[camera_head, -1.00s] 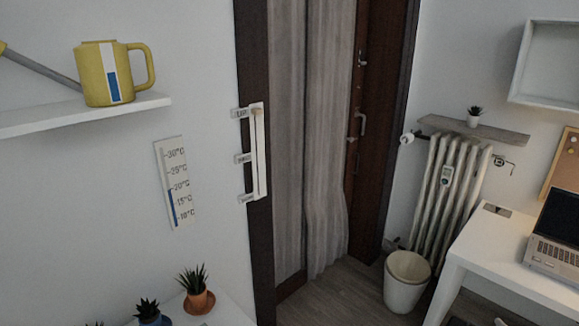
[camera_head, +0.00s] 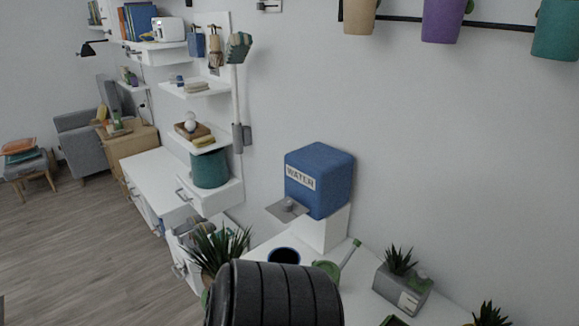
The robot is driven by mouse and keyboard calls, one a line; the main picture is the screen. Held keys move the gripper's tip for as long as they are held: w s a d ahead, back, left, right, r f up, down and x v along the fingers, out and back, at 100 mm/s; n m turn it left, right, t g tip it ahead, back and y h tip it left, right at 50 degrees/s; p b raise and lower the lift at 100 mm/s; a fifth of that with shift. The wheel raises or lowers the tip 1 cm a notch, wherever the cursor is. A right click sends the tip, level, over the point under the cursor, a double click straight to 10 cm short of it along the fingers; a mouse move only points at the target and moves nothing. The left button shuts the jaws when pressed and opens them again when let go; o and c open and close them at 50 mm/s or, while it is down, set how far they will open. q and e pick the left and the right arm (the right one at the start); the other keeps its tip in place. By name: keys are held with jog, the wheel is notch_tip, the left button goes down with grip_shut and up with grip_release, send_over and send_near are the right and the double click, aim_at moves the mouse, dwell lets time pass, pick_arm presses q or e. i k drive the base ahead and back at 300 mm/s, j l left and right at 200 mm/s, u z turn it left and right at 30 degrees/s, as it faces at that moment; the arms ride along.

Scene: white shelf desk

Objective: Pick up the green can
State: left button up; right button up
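A green can (camera_head: 328,269), which looks like a watering can, stands on the white surface at the lower middle of the head view. Its thin spout slants up to the right. Its lower part is hidden behind a dark ribbed shape in the foreground. Neither my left gripper nor my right gripper shows in the view.
A blue water box (camera_head: 320,180) on a white stand is behind the can. A dark blue pot (camera_head: 284,257) is left of it, and a grey planter (camera_head: 402,289) is to the right. A spiky plant (camera_head: 219,247) stands farther left. Open floor (camera_head: 75,235) lies at left.

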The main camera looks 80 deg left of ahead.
aim_at(331, 268)
jog(key=u, duration=2.25)
